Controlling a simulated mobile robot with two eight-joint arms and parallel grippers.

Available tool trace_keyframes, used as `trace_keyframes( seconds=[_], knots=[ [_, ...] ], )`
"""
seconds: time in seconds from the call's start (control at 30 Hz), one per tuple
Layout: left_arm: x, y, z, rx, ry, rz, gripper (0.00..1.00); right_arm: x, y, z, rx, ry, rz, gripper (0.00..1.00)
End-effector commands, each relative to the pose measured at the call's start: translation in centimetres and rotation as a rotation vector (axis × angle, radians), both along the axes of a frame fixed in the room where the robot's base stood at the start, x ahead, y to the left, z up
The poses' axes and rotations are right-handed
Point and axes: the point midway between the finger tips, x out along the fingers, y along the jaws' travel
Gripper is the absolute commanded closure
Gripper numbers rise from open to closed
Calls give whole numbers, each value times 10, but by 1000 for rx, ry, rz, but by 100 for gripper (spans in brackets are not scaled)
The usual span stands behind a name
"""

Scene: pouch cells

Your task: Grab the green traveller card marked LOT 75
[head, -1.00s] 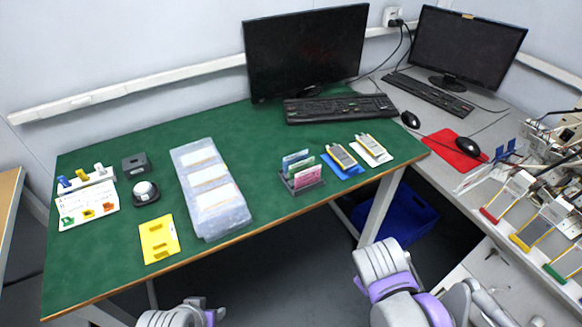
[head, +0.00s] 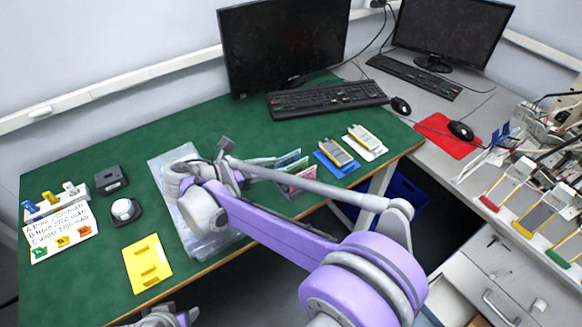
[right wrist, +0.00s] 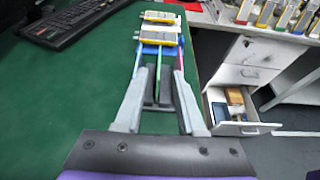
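The traveller cards stand in a small dark rack. In the head view a green card (head: 289,160) shows behind my right arm, beside a pink card (head: 304,176); their lot marks cannot be read. My right gripper (head: 262,162) reaches in from the left at the cards' level. In the right wrist view its fingers (right wrist: 157,80) look open, with a thin green upright edge between them and a pink edge by the right finger. Contact cannot be made out. My left gripper (head: 165,318) is at the bottom edge, partly cut off.
A clear plastic box (head: 165,160) sits under my right arm. A keyboard (head: 328,98) is behind. A drawer (right wrist: 240,128) stands open at right.

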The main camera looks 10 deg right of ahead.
Motion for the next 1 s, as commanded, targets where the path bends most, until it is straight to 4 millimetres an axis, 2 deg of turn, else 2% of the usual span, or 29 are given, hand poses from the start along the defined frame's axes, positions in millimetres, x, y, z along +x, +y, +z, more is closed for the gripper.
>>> trace_keyframes(
  seconds=[0.13, 0.43, 0.63, 0.73, 0.93, 1.0],
  knots=[
    [0, 0, -3, 0, 1, 0, 50, 8, -24, -11, 0, 0, -5, 61],
    [0, 0, -7, 0, 2, 0, 50, 17, -46, -23, 3, -1, -3, 61],
    [0, 0, -12, 0, 4, 0, 50, 27, -72, -37, 2, -1, -4, 61],
    [0, 0, -13, 0, 4, 0, 50, 30, -79, -40, 3, -2, -2, 61],
    [0, 0, -12, 0, 4, 0, 50, 30, -79, -39, 4, -2, -1, 61],
    [0, 0, -12, 0, 4, 0, 50, 30, -79, -39, 4, -2, -1, 74]
  ],
)
